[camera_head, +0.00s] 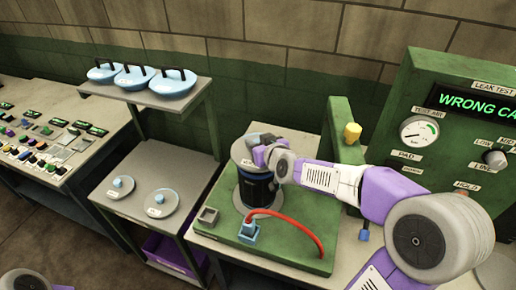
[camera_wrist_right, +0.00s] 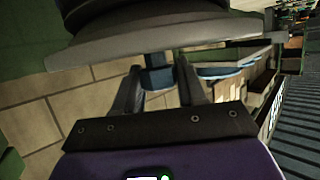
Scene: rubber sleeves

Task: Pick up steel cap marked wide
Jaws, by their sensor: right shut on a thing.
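My right gripper (camera_head: 262,153) is at the test fixture, on top of a dark cylinder (camera_head: 256,190) with a blue band. It is shut on the blue knob of a grey steel cap (camera_head: 241,150). In the right wrist view, the fingers (camera_wrist_right: 160,84) close on the knob (camera_wrist_right: 157,72), and the cap's broad disc (camera_wrist_right: 160,32) lies beyond them. The cap's marking is not readable. Two more steel caps with blue knobs, a left one (camera_head: 113,193) and a right one (camera_head: 157,212), lie on the middle shelf; their labels are too small to read. My left gripper is out of view.
Three pale blue lids (camera_head: 133,79) with black handles stand on the upper shelf (camera_head: 190,92). A red hose (camera_head: 300,222) curves over the green fixture base (camera_head: 285,255). The green leak test panel (camera_head: 440,110) at right reads "WRONG CA", partly cut off. A control desk (camera_head: 60,130) stands at left.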

